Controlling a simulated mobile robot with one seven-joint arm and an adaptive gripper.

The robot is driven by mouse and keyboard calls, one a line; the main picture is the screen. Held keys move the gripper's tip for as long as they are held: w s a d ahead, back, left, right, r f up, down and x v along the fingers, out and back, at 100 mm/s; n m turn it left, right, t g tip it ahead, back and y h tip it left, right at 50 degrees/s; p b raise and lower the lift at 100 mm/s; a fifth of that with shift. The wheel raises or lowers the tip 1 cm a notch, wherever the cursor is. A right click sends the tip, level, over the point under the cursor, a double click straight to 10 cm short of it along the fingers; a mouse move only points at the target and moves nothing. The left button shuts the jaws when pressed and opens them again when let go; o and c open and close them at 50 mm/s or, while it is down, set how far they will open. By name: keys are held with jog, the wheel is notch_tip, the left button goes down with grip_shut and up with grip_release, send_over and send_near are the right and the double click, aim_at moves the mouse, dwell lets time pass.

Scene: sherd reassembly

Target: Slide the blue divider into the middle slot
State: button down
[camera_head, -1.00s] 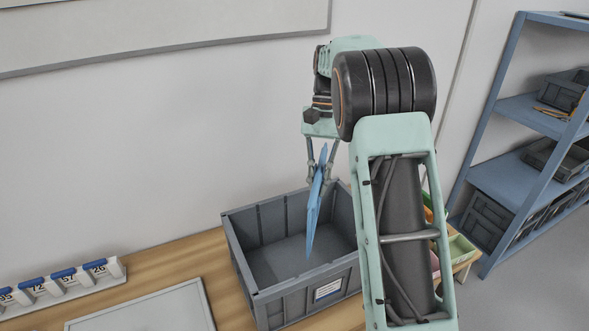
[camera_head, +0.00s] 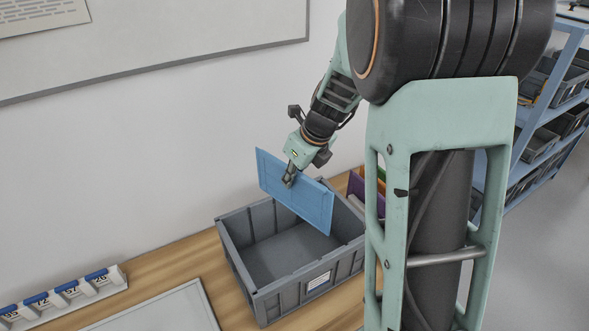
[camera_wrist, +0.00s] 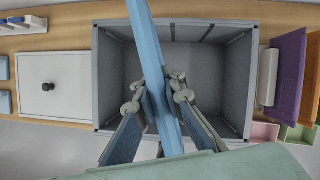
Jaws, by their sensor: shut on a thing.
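The blue divider (camera_head: 302,197) is a thin flat panel held above the grey crate, tilted down to the right in the head view. My gripper (camera_head: 289,180) is shut on its upper edge. In the wrist view the divider (camera_wrist: 150,60) shows nearly edge-on between the fingers of my gripper (camera_wrist: 158,92). The open grey crate (camera_head: 262,304) stands on the bench below, with ribs on its inner walls and an empty floor where visible. The divider appears clear of the crate, and it hides part of the far wall. I cannot make out the middle slot clearly.
A white rack with blue-topped number tags (camera_head: 66,292) and a grey-framed panel (camera_head: 160,312) lie left of the crate. The wall (camera_head: 120,170) rises behind the bench.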

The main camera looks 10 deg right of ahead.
aim_at(295, 199)
jog(key=m, duration=0.2)
jog(key=h, duration=0.1)
jog(key=shift+s+d+r+m+t+p, duration=0.2)
jog(key=shift+d+r+m+t+p, duration=0.1)
jog(key=shift+r+m, duration=0.1)
notch_tip(295, 199, down, 6)
jog(key=b, duration=0.5)
jog(key=shift+d+r, duration=0.1)
jog(key=shift+r, duration=0.05)
dwell(0.4)
jog(key=shift+f+b, duration=0.9)
jog(key=shift+f, duration=0.35)
jog(key=shift+f, duration=0.1)
dwell(0.6)
notch_tip(295, 199, down, 8)
jog(key=b, duration=0.5)
dwell(1.2)
dwell(0.4)
notch_tip(295, 199, down, 9)
jog(key=b, duration=0.6)
jog(key=shift+b, duration=0.4)
dwell(0.9)
